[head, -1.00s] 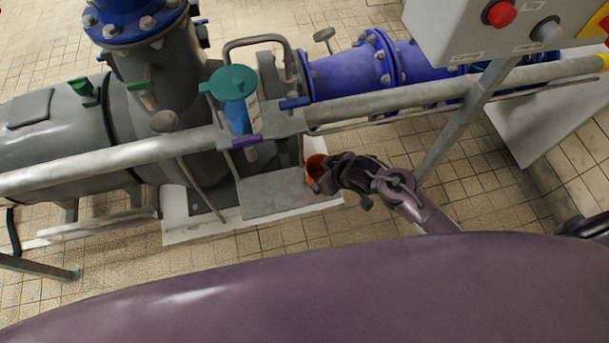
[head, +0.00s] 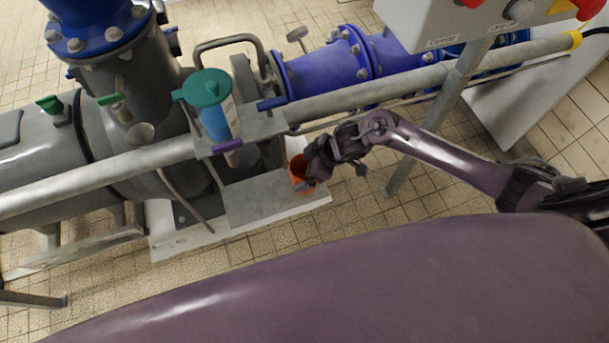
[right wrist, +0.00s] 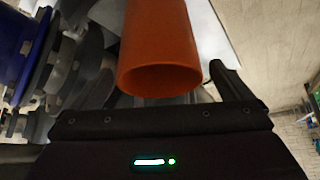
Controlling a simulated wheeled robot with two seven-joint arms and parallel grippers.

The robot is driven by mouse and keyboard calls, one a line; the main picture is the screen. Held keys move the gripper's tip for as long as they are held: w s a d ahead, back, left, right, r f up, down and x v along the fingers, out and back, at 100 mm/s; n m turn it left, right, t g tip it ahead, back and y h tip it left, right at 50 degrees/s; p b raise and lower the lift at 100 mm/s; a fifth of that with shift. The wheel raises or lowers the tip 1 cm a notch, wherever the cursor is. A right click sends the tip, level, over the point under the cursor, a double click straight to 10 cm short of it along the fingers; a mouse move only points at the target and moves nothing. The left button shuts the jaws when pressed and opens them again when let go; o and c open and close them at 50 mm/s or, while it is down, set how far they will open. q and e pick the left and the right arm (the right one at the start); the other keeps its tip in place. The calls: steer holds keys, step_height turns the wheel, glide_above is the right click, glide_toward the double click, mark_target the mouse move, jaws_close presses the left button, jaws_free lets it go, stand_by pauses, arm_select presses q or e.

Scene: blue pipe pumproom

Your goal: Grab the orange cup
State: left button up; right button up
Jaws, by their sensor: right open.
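The orange cup (head: 298,170) stands on a grey metal plate beside the pump in the head view, partly hidden by my right gripper (head: 307,181). In the right wrist view the orange cup (right wrist: 160,55) fills the upper middle, with its round open rim facing the camera. The right gripper (right wrist: 165,78) is open, with a finger on either side of the cup. I cannot tell whether the fingers touch it. My left gripper is not in view.
A grey railing pipe (head: 365,103) crosses above and behind the cup. A blue bottle with a teal lid (head: 207,88) stands left of it. A control box (head: 445,25) on a slanted post (head: 430,130) is at the right. Tiled floor (head: 330,215) lies in front.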

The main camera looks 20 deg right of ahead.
steer(key=shift+x, duration=1.2)
steer(key=c, duration=1.1)
